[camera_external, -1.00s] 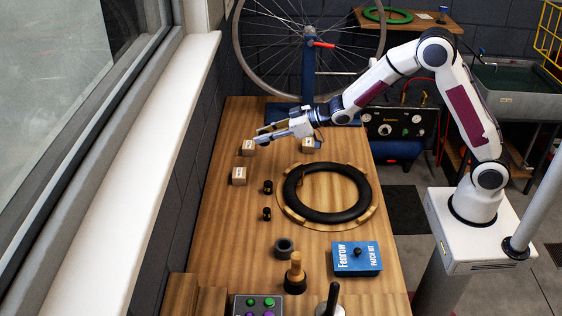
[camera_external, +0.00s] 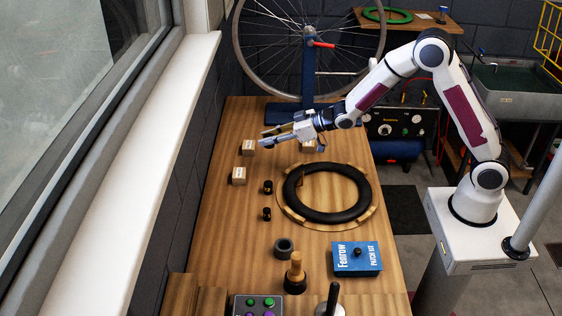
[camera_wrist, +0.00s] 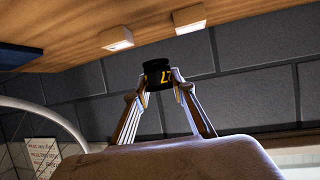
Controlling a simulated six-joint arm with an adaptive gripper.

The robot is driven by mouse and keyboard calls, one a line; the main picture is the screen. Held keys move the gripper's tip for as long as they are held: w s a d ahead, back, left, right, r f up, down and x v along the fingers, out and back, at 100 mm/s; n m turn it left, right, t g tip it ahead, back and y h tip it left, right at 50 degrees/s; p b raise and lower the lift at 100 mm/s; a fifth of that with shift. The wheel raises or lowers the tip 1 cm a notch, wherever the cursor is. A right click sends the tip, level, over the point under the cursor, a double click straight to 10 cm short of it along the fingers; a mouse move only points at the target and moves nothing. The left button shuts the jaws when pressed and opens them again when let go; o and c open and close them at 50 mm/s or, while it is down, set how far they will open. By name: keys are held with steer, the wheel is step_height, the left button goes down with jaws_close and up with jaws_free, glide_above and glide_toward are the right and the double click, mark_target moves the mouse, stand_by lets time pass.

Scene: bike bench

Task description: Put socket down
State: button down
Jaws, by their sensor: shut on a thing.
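A black socket with a yellow number (camera_wrist: 157,73) is held between the two fingertips of my gripper (camera_external: 264,138) in the wrist view. The gripper is shut on it. In the external view the gripper is over the far part of the wooden bench (camera_external: 225,225), and the held socket cannot be made out there. Two small black sockets, one farther (camera_external: 268,187) and one nearer (camera_external: 266,213), stand on the bench. Small wooden blocks with white labels, one at the far left (camera_external: 248,148) and one nearer (camera_external: 239,176), sit near the gripper.
A black tyre ring (camera_external: 290,202) lies on a round wooden stand. A blue patch kit box (camera_external: 357,258), a dark ring (camera_external: 284,248) and a wood-handled tool (camera_external: 295,273) are nearer. A bicycle wheel stands behind.

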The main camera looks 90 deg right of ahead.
glide_above(269, 169)
steer(key=shift+f, duration=2.95)
steer(key=shift+f, duration=0.1)
steer(key=shift+f, duration=1.75)
steer(key=shift+f, duration=0.1)
steer(key=c, duration=1.7)
jaws_free()
steer(key=shift+f, duration=0.1)
steer(key=shift+a, duration=0.1)
steer(key=shift+r, duration=0.2)
steer(key=shift+v, duration=6.05)
